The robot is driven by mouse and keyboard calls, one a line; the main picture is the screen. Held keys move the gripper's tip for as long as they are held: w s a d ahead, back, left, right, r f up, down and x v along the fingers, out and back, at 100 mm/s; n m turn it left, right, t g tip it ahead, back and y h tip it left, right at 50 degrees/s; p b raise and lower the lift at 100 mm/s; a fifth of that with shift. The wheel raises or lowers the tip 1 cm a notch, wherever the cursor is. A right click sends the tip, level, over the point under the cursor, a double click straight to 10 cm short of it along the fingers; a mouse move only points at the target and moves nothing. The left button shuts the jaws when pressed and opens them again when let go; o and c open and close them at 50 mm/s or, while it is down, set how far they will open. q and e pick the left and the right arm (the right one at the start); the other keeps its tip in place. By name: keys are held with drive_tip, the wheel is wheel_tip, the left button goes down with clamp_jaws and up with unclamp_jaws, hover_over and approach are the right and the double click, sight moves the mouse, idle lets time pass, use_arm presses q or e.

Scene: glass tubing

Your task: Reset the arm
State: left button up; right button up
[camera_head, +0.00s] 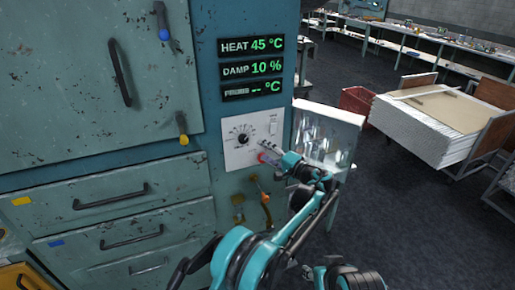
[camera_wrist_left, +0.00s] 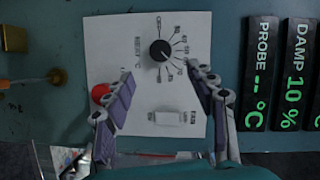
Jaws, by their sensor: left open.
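My left gripper (camera_head: 270,156) is in front of the white control panel (camera_head: 232,157) on the teal cabinet. In the left wrist view its two fingers (camera_wrist_left: 160,80) are spread apart with nothing between them. The black dial knob (camera_wrist_left: 160,50) is just beyond the fingertips; the head view shows it too (camera_head: 243,138). A red button (camera_wrist_left: 99,93) is beside the left finger, partly covered by it. A white switch (camera_wrist_left: 172,117) shows between the fingers. I cannot tell whether the fingers touch the panel. My right gripper cannot be made out.
The display (camera_head: 252,68) reads heat 45 °C, damp 10 %, probe blank. An orange-handled lever (camera_head: 260,190) sticks out below the panel. An open white box (camera_head: 330,118) with glassware stands close right of the gripper.

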use_arm(q)
drive_tip(key=shift+s+d, duration=0.2)
drive_tip(key=shift+s, duration=0.1)
